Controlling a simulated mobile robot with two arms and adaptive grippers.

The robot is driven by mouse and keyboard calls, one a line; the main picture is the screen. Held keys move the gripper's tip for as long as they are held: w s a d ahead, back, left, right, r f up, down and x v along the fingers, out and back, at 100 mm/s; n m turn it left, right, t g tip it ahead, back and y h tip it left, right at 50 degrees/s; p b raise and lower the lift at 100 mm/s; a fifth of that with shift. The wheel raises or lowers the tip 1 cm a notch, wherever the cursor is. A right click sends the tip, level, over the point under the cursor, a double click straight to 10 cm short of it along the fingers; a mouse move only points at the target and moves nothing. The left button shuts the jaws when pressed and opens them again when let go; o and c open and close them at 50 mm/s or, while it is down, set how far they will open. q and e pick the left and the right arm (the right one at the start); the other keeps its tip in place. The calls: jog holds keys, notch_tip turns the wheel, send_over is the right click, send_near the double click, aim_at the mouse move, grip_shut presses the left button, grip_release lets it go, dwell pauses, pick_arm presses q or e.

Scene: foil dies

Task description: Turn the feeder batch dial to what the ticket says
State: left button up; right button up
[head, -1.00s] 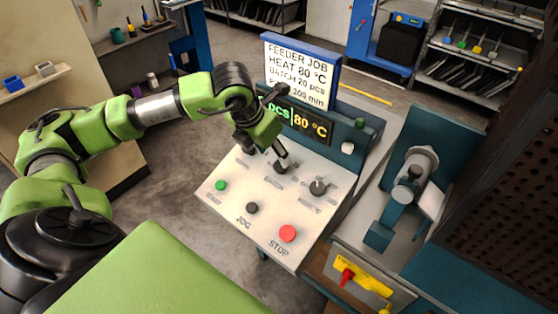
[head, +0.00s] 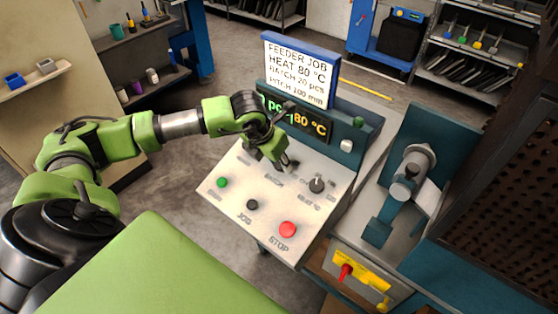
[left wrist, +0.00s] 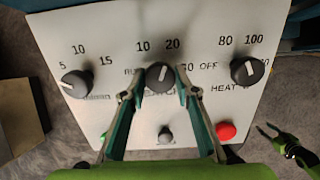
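The batch dial (left wrist: 160,77) is a black knob in the middle of the sloped white panel. Its white mark points up and slightly right, toward the 20 between 10 and 30. My left gripper (left wrist: 160,92) is open, one finger on each side of the knob, with no clear grip. In the head view my left gripper (head: 277,158) hides most of that dial. The ticket (head: 300,70) reads feeder job, heat 80 °C, batch 20 pcs, pitch 100 mm. My right gripper (left wrist: 278,138) shows small in the left wrist view.
A second dial (left wrist: 76,84) is left of the batch dial, and the heat dial (left wrist: 247,70) is right of it. A green button (head: 222,182), a black jog button (head: 252,204) and a red stop button (head: 288,229) line the panel's near side.

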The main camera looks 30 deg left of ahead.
pick_arm(q)
jog(key=shift+f+m+b, duration=0.15)
jog(key=shift+m+b, duration=0.35)
jog(key=shift+b, duration=0.3)
jog(key=shift+m, duration=0.3)
jog(key=shift+r, duration=0.2)
jog(key=o, duration=1.1)
jog(key=v, duration=1.2)
